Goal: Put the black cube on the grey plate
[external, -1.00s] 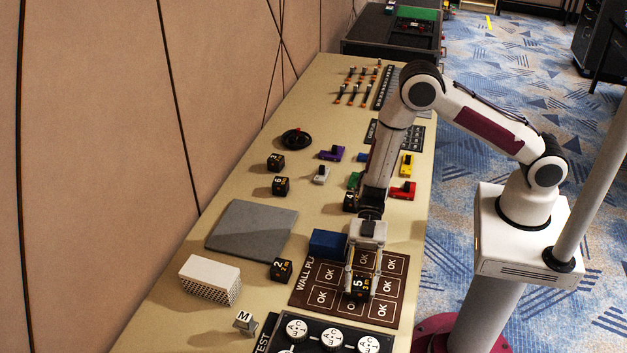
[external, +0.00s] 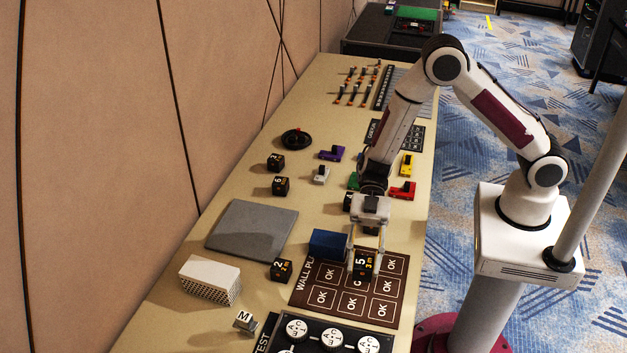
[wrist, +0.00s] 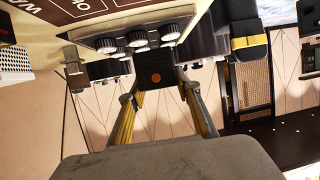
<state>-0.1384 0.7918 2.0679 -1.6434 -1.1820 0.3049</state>
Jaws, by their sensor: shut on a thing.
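A black cube (external: 363,263) marked 5 is between the fingers of my gripper (external: 365,262), over the brown OK panel. My gripper is shut on it and seems to hold it a little above the panel. In the wrist view the held cube (wrist: 154,92) shows as a dark face with an orange dot between the fingertips. The grey plate (external: 252,230) lies flat and empty on the table, left of my gripper. Other black cubes stand on the table: one marked 2 (external: 282,270), one marked 6 (external: 281,186), and one behind it (external: 276,162).
A blue block (external: 328,243) stands between my gripper and the plate. A white perforated block (external: 210,280) is in front of the plate. White knobs (external: 331,340) sit at the front. Another dark cube (external: 347,201) is partly hidden behind my gripper.

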